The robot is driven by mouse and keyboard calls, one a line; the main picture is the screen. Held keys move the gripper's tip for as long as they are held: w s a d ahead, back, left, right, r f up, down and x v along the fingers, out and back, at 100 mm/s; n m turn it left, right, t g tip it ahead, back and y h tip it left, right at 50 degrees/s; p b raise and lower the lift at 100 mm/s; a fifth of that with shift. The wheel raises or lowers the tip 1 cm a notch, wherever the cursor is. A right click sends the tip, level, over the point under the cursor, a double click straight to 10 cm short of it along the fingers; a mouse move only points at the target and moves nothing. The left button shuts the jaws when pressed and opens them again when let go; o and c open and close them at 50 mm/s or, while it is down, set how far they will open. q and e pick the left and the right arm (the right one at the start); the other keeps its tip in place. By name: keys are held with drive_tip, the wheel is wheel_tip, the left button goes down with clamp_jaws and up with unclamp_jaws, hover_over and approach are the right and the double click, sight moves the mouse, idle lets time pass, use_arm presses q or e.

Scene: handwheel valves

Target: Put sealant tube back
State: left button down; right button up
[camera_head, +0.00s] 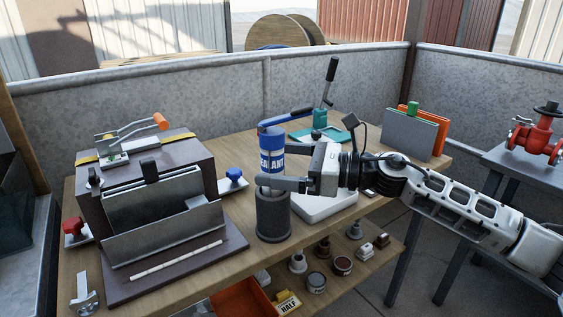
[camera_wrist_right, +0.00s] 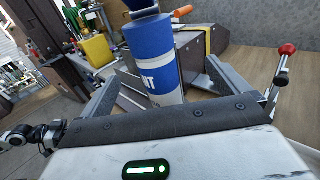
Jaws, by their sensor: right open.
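The sealant tube (camera_head: 270,152) is a blue and white cylinder with a dark blue top, upright on the workbench's middle. It rises directly above the dark grey round holder (camera_head: 272,218), and its lower end looks to be in the holder's mouth, though a finger partly hides this. My right gripper (camera_head: 274,178) is open, coming from the right at the tube's lower part, just above the holder's rim. In the right wrist view the tube (camera_wrist_right: 155,60) stands between the two spread fingers, with a gap on the right side. My left gripper is not in view.
A dark box with a metal tray (camera_head: 150,215) stands left of the holder. A white case (camera_head: 322,208) lies to its right, under my gripper. Behind are a teal-based hand pump (camera_head: 320,117) and a grey panel stand (camera_head: 410,135). A red valve (camera_head: 540,138) is far right.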

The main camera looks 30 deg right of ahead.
idle(0.4)
drive_tip(key=shift+s+d+f+b, duration=0.1)
drive_tip(key=shift+d+f+b, duration=0.1)
drive_tip(key=shift+b, duration=0.15)
use_arm(q)
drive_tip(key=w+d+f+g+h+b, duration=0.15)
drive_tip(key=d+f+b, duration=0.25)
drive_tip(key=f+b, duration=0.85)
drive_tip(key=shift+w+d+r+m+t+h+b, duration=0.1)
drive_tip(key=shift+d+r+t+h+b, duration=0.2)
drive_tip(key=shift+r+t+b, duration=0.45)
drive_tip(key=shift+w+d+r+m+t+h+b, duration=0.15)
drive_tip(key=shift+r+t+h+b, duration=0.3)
drive_tip(key=shift+b, duration=0.65)
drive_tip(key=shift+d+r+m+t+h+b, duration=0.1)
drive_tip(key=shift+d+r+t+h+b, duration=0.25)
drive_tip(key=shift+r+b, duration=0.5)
use_arm(e)
drive_tip(key=v, duration=0.9)
drive_tip(key=shift+s+d+r, duration=0.15)
drive_tip(key=shift+s, duration=0.05)
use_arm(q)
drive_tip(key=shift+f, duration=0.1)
